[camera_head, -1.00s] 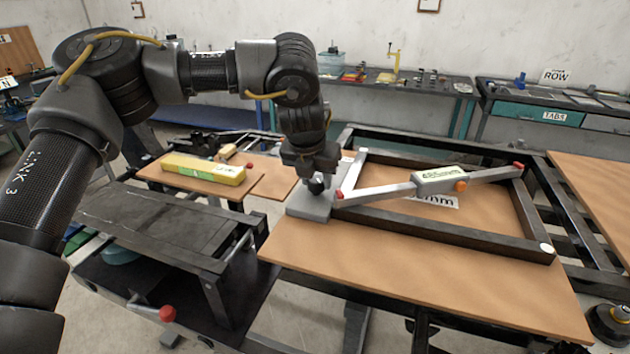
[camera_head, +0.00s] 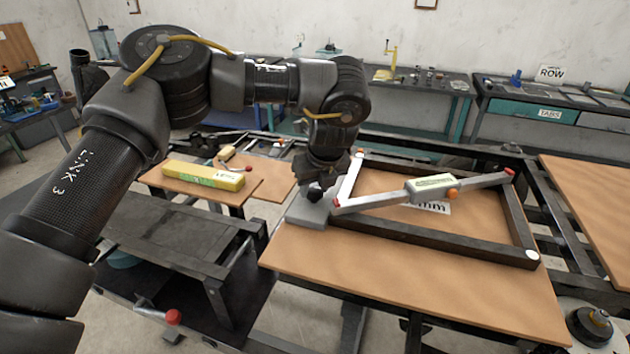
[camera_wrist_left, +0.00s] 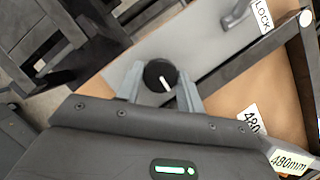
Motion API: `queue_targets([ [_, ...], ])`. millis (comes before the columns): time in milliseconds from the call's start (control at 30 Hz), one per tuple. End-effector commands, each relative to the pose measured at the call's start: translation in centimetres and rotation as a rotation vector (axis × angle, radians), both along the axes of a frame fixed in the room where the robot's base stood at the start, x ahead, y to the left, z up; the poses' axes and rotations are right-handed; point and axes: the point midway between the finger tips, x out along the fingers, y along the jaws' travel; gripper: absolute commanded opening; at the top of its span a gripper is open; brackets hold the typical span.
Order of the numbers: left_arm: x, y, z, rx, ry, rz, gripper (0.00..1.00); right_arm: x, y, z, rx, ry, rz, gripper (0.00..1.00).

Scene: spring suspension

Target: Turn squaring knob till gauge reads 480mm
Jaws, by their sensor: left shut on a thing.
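The black squaring knob (camera_wrist_left: 161,76) with a white pointer line sits on a grey block (camera_head: 308,211) at the near left corner of the dark frame (camera_head: 440,240). My left gripper (camera_head: 318,190) is at the knob; in the left wrist view its two fingers (camera_wrist_left: 160,88) stand on either side of it, shut on it. The gauge (camera_head: 432,186) is a grey bar with a pale green display lying diagonally across the frame. Its display in the left wrist view (camera_wrist_left: 290,160) appears to read 480mm, partly cut off. My right gripper is not in view.
A printed mm label (camera_head: 432,208) lies on the board under the gauge, and a LOCK label (camera_wrist_left: 263,17) is beside a grey handle. A yellow level (camera_head: 204,175) lies on the left board. Benches (camera_head: 540,112) stand along the back wall.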

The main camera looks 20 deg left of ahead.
Motion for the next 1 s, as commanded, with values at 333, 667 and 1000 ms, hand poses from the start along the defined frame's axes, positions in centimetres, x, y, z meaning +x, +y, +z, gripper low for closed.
queue_targets([
  [333,0.06,0.04,0.05,0.001,-0.002,0.045,0.15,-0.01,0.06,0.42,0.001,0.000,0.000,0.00],
  [667,0.06,0.04,0.04,0.001,-0.002,0.044,0.43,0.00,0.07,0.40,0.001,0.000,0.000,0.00],
  [1000,0.03,0.00,0.01,0.000,0.000,0.042,0.59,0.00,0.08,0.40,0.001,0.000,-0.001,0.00],
])
